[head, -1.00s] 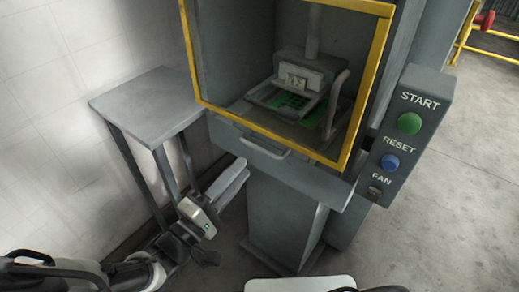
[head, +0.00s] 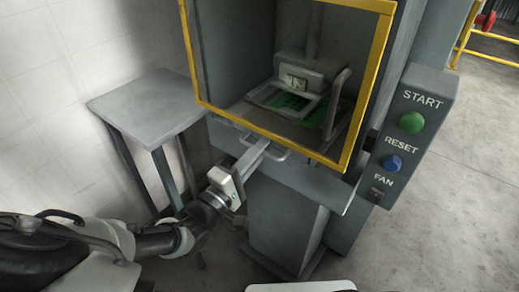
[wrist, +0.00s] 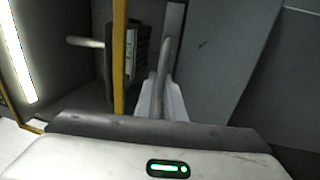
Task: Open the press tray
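The press tray (head: 226,135) is the grey drawer front below the yellow-framed opening of the press. Its bar handle (head: 280,156) sticks out from the front and also shows in the wrist view (wrist: 166,60). My gripper (head: 262,146) is at the left part of this handle. In the wrist view the handle runs between my two fingers (wrist: 161,98), which lie close along both sides of it. The fingers look closed on the bar, though the contact itself is partly hidden. The tray front sits flush against the press.
A grey side table (head: 150,104) stands to the left by the white wall. A control box (head: 415,125) with green START, blue RESET and a FAN switch is on the right. The yellow frame (head: 290,124) edges the opening above the handle. Open floor lies at the right.

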